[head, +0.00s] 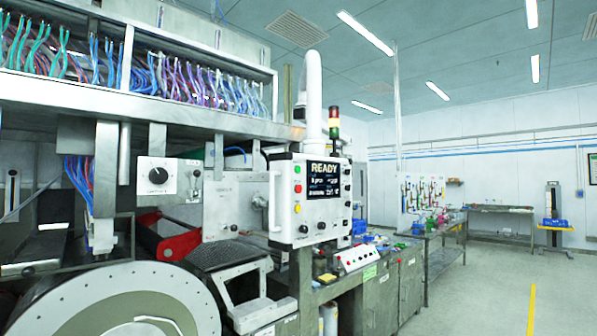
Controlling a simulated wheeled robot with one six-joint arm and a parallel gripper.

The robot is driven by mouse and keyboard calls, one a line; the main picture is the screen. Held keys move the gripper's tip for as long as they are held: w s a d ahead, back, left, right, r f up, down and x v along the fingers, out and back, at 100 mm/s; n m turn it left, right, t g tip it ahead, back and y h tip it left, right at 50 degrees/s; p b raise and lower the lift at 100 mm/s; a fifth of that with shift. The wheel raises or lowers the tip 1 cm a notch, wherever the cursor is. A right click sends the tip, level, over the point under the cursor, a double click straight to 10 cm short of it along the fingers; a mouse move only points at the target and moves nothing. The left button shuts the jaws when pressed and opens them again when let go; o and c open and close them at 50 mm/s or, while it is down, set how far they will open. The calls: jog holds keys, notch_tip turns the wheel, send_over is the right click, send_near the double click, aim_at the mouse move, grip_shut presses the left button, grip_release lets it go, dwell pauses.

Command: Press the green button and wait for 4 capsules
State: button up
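A white control panel (309,198) hangs at the middle of the head view. Its dark screen (323,180) reads READY; the smaller text is too small to read. A green button (298,169) sits at the panel's upper left, above a red button (298,189) and a yellow-orange one (297,208). A large round drum (120,300) with a pale rim fills the lower left, cut off by the picture edge. I cannot make out any capsules. My gripper is not in view.
A sloping white button box (356,257) stands on the bench below the panel. A signal tower (334,124) rises behind the panel. A grey dial box (158,180) is left of it. The floor (490,285) at the right is clear, with a yellow line.

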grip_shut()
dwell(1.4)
